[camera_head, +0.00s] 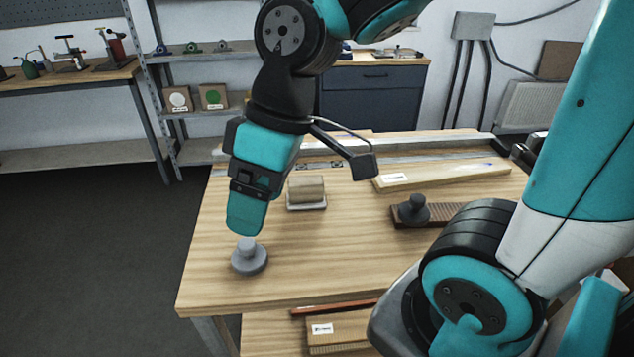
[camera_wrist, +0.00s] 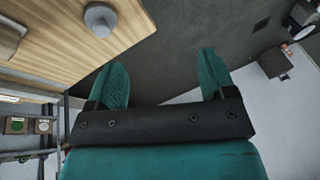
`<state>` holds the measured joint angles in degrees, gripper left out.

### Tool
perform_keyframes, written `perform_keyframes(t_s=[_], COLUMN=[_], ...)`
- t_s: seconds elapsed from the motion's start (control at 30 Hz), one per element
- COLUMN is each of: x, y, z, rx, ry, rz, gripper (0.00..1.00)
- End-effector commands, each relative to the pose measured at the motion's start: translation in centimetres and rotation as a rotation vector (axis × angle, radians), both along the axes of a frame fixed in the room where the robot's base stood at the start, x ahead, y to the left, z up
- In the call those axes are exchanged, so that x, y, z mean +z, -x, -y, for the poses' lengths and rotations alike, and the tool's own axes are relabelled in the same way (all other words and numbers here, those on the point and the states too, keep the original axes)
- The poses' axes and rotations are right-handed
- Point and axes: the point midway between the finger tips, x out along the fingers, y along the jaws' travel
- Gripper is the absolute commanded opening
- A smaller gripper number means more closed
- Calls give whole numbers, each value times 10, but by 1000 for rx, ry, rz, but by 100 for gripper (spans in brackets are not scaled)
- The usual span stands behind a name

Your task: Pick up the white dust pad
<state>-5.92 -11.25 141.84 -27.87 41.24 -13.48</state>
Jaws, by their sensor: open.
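A light grey-white round pad with a knob on top (camera_head: 249,258), which looks like the dust pad, stands upright on the wooden workbench (camera_head: 330,265) near its left front corner. It also shows at the upper left of the wrist view (camera_wrist: 100,19), outside the space between the fingers, beyond the left one. My gripper (camera_head: 245,225) hangs tilted just above and behind the knob in the head view. In the wrist view its two fingers (camera_wrist: 164,75) are apart with nothing between them. The gap between fingertips and knob is hard to judge.
A beige block on a pale tray (camera_head: 306,205) sits behind the gripper. A dark knobbed pad (camera_head: 413,211) rests on a brown ribbed board (camera_head: 446,214) to the right. A long pale plank (camera_head: 440,177) lies at the back. The bench's left edge is close to the pad.

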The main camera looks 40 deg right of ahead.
Motion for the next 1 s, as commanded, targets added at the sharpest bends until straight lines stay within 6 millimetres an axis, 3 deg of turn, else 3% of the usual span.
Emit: perform_keyframes(t_s=[0.03,0.1,0.2,0.3,0.4,0.5,0.67,1.0], x=[1,-2,-9,-19,-28,-34,-53,-123], y=[-27,-60,-97,-119,-128,-131,-135,-152], z=[22,57,115,173,216,241,244,218], rx=[-1,32,83,131,171,200,219,221], ry=[3,8,22,41,59,72,74,74], rz=[21,66,132,191,234,259,268,266], gripper=[77,77,77,77,77,77,77,77])
